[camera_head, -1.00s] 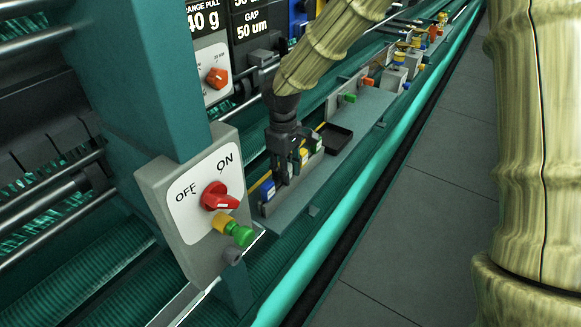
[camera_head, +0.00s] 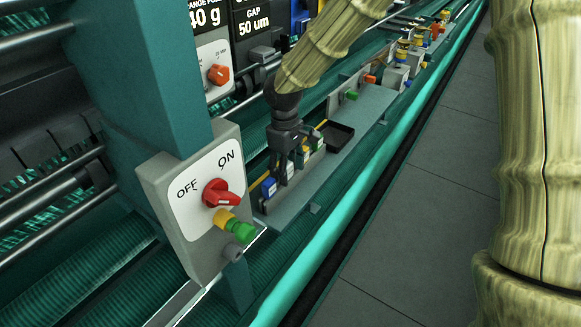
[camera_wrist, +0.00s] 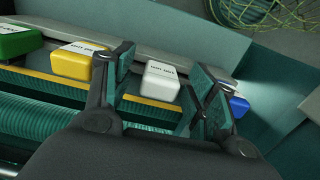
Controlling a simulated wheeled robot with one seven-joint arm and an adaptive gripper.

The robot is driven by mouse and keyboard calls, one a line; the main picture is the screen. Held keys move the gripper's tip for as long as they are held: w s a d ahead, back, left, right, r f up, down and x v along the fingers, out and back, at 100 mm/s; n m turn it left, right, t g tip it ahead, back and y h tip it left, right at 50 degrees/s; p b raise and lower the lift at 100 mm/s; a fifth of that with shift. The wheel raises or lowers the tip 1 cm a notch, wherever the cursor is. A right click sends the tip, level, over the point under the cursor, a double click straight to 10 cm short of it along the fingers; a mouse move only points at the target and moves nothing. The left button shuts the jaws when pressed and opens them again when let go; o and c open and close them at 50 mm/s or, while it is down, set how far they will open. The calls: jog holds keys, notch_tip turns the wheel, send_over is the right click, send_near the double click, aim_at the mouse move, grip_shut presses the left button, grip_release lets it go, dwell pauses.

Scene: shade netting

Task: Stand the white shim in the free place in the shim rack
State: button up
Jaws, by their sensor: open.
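The white shim (camera_wrist: 161,80) stands in the row of the shim rack, between my fingers, with a narrow gap on each side in the wrist view. My gripper (camera_wrist: 166,76) is open around it. In the head view my gripper (camera_head: 283,170) is low over the rack and mostly hides the white shim. A yellow shim (camera_wrist: 84,61) and a green shim (camera_wrist: 14,42) are left of it, and a blue shim (camera_wrist: 239,106) is just beyond my right finger. The rack's yellow rail (camera_wrist: 60,87) runs along the row. The shim's lower end is hidden.
A black tray (camera_head: 336,134) lies on the grey shelf (camera_head: 340,165) behind the rack. A control box with a red ON/OFF knob (camera_head: 221,194) and a green button (camera_head: 240,232) stands in front. A teal rail (camera_head: 345,212) borders the shelf on the right.

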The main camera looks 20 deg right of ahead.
notch_tip(320, 180, up, 12)
jog(key=shift+a+f, duration=0.15)
jog(key=shift+a, duration=0.05)
jog(key=shift+w, duration=0.1)
dwell(0.3)
